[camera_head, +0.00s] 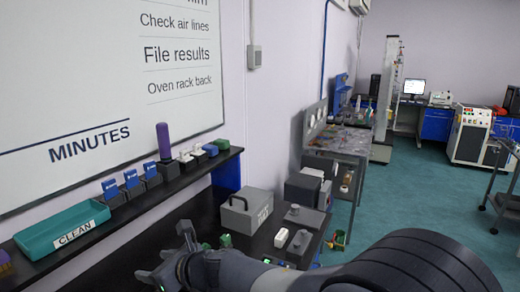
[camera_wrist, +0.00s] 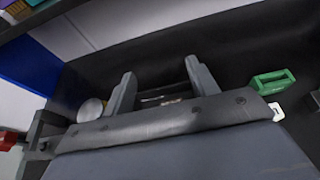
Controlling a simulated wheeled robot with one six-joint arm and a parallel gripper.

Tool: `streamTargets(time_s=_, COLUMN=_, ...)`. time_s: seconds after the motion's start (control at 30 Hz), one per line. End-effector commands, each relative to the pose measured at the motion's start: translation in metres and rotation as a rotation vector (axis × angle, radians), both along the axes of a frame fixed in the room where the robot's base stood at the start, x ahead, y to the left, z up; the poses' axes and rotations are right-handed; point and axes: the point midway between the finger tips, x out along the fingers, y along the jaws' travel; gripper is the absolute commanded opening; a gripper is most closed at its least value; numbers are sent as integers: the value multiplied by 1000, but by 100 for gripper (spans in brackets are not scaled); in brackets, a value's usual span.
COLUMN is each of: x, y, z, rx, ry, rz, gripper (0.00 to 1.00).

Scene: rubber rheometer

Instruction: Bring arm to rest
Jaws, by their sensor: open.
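My arm reaches in from the lower right in the head view, over the near end of the black bench (camera_head: 196,212). My gripper (camera_head: 160,262) is at its left end, in front of the shelf. In the wrist view my gripper (camera_wrist: 160,82) shows two grey fingers standing apart. I see nothing held between them. A dark surface with some small pale or brownish items lies beyond the fingers, too blurred to name.
The black shelf holds a teal CLEAN tray (camera_head: 62,226), several blue cards and a purple cylinder (camera_head: 163,141). A grey box (camera_head: 246,211) and a white block (camera_head: 281,237) stand on the bench. A green clip-like item (camera_wrist: 273,81) lies right of my fingers. Open teal floor (camera_head: 420,205) is at right.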

Motion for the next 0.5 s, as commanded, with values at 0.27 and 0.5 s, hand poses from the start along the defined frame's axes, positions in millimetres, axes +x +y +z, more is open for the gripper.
streamTargets(time_s=0.27, x=0, y=0, z=16, rx=0, ry=1, rz=0, gripper=56)
streamTargets(time_s=0.5, x=0, y=-1, z=16, rx=0, ry=1, rz=0, gripper=56)
